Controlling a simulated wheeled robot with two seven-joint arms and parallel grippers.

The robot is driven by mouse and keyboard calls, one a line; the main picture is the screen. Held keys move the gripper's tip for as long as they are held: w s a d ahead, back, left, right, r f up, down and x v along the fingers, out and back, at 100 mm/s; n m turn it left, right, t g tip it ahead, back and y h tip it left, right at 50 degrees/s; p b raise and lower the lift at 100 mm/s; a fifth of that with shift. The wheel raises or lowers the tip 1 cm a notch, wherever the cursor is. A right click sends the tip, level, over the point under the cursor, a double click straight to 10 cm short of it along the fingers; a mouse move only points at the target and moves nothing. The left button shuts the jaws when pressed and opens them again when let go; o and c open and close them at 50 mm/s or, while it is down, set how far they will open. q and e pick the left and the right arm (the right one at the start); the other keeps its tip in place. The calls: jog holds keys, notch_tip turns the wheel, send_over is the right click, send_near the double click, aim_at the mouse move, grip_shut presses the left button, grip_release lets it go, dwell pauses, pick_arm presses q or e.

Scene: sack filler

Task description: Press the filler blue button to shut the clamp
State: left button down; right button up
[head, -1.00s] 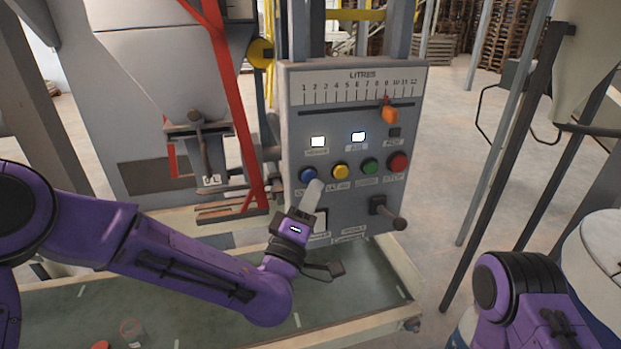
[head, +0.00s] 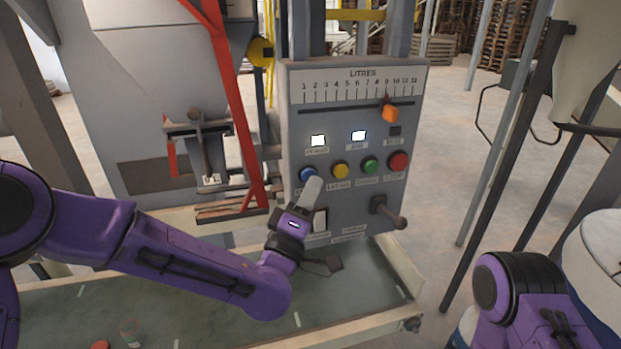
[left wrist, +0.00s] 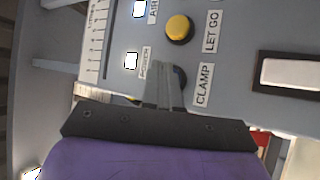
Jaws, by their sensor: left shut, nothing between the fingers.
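The blue button (head: 307,174) is at the left end of the button row on the grey filler panel (head: 345,215). My left gripper (head: 314,184) is shut and empty, its fingertips in front of the panel at the button's lower right edge. In the left wrist view the shut fingers (left wrist: 164,72) cover most of a dark round button (left wrist: 181,77) beside the CLAMP label (left wrist: 203,85). I cannot tell whether the tips touch it. The clamp itself I cannot make out surely. My right gripper is out of view.
Yellow (head: 340,168), green (head: 370,166) and red (head: 398,161) buttons sit to the right of the blue one. Below them a dark lever (head: 388,211) sticks out. An orange slider knob (head: 390,113) is above. Two lamps are lit white. A red post (head: 235,110) stands left.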

pick_arm(q)
jog(key=shift+w+a, duration=0.15)
jog(key=shift+w, duration=0.3)
dwell(0.7)
jog(key=shift+s+d+b, duration=0.3)
jog(key=shift+s+b, duration=0.25)
jog(key=shift+s, duration=0.35)
jog(key=s, duration=0.2)
jog(key=s+d+b, duration=0.1)
jog(key=s+b, duration=0.1)
jog(key=s, duration=0.1)
jog(key=shift+s+d, duration=0.35)
jog(key=shift+d, duration=0.05)
